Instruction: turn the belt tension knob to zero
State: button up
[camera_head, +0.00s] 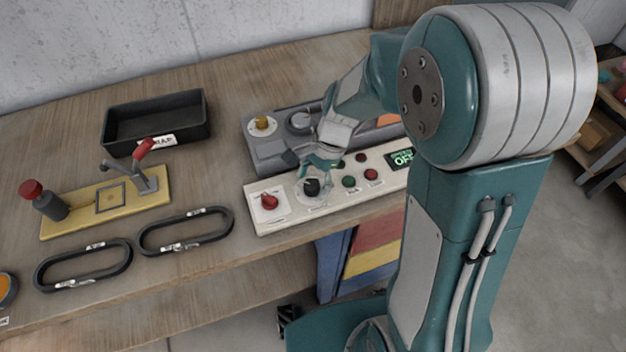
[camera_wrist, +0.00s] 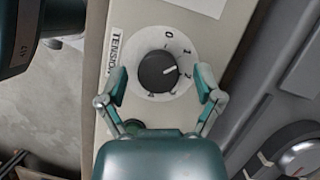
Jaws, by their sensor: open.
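The belt tension knob is a black round knob (camera_wrist: 155,74) on a white dial, beside a label partly reading "TENSION" in the wrist view. Its white pointer mark faces right and slightly up, between the 1 and the 2; the 0 is at the top of the dial. The knob (camera_head: 311,188) also shows on the cream control panel (camera_head: 268,222) in the head view. My gripper (camera_wrist: 161,84) is open, with one finger on each side of the knob. I cannot tell whether the fingers touch it. My gripper (camera_head: 319,165) partly covers the panel in the head view.
Beside the knob are a red knob (camera_head: 269,201), a green button (camera_head: 349,182), a red button (camera_head: 371,175) and a green display (camera_head: 402,158). A grey unit (camera_head: 262,151) stands behind. A black tray (camera_head: 156,122), a yellow fixture (camera_head: 75,222) and black belts (camera_head: 186,231) lie left.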

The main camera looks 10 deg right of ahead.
jog(key=c, duration=1.2)
jog(key=shift+o, duration=0.2)
jog(key=shift+n, duration=0.3)
jog(key=n+g+h, duration=0.1)
jog(key=n, duration=0.3)
jog(key=shift+w+a, duration=0.1)
jog(key=shift+n+g+h, duration=0.4)
jog(key=shift+n+h, duration=0.5)
jog(key=shift+n, duration=1.3)
jog(key=shift+w, duration=0.1)
jog(key=o, duration=1.2)
jog(key=shift+a, duration=0.1)
jog(key=shift+c, duration=0.2)
